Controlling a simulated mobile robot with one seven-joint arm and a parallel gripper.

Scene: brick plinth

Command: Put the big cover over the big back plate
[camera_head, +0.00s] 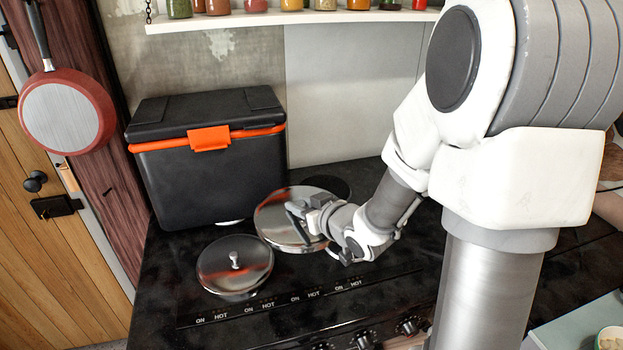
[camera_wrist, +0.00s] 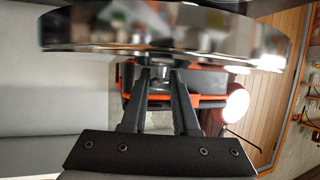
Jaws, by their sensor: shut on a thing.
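The big cover (camera_head: 275,213) is a shiny round metal lid, held tilted above the stove. It also fills the top of the wrist view (camera_wrist: 165,40). My gripper (camera_head: 308,217) is shut on its knob; the fingertips (camera_wrist: 158,78) meet there in the wrist view. A dark round plate (camera_head: 329,185), which looks like the big back plate, lies behind and right of the cover, partly hidden by it. A smaller metal cover (camera_head: 234,264) with a knob lies on the stove, front left of the held cover.
A black cooler box (camera_head: 210,165) with an orange latch (camera_head: 208,138) stands at the back left, close to the held cover. A shelf of jars (camera_head: 290,18) hangs above. Control knobs (camera_head: 365,339) line the stove's front. A red pan (camera_head: 67,112) hangs left.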

